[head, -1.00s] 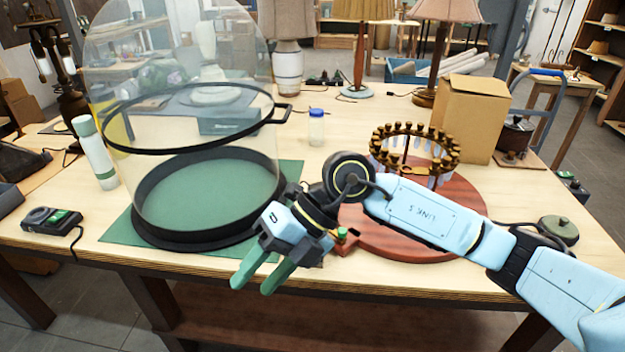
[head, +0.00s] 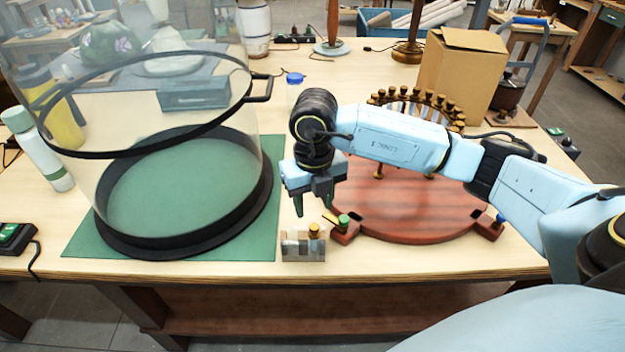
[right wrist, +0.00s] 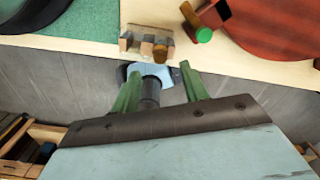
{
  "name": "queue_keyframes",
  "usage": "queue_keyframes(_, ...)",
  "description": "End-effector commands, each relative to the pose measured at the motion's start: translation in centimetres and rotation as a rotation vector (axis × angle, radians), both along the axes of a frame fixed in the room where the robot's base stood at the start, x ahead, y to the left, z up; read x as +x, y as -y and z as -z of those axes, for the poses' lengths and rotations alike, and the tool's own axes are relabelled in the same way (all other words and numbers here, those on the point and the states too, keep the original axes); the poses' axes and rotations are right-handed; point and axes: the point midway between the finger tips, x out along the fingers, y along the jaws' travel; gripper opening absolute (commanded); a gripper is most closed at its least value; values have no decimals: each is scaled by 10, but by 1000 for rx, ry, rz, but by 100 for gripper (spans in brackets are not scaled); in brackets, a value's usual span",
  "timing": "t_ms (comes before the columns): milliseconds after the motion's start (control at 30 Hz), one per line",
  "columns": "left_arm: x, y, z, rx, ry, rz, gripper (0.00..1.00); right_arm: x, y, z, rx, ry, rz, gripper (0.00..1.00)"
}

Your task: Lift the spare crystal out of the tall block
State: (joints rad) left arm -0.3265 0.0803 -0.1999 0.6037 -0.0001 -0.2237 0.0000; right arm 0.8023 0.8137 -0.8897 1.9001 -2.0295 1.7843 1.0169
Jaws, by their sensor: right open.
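The small tall block (head: 303,247) stands near the table's front edge, between the green mat and the red round base. It looks clear and grey. A brass cap (head: 314,229) sticks up at its right part; the crystal below it is hard to make out. The block also shows in the right wrist view (right wrist: 139,40), with the brass cap (right wrist: 160,52) on its near side. My right gripper (head: 314,203) is open and empty, above and behind the block, fingers pointing down. In the right wrist view its two green fingers (right wrist: 159,72) are apart. My left gripper is out of view.
A clear dome with a black rim (head: 180,245) stands left on the green mat (head: 255,248). Right of the block is the red round base (head: 420,225) with a green-topped peg (head: 344,220). Behind my arm is a ring of brass caps (head: 455,110). A cardboard box (head: 455,80) stands behind.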

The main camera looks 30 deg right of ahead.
Motion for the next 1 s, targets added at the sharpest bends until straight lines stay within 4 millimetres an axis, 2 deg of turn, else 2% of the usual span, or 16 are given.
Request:
queue_keyframes(100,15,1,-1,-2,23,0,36,-1,0,24,0,-5,0,45)
queue_keyframes(300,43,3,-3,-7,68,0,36,0,-1,51,0,-2,0,45)
queue_keyframes(500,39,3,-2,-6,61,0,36,0,0,61,0,0,-2,45)
queue_keyframes(767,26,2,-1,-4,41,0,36,0,0,62,1,0,-2,45)
queue_keyframes(1000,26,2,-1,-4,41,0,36,0,0,62,1,0,-2,13)
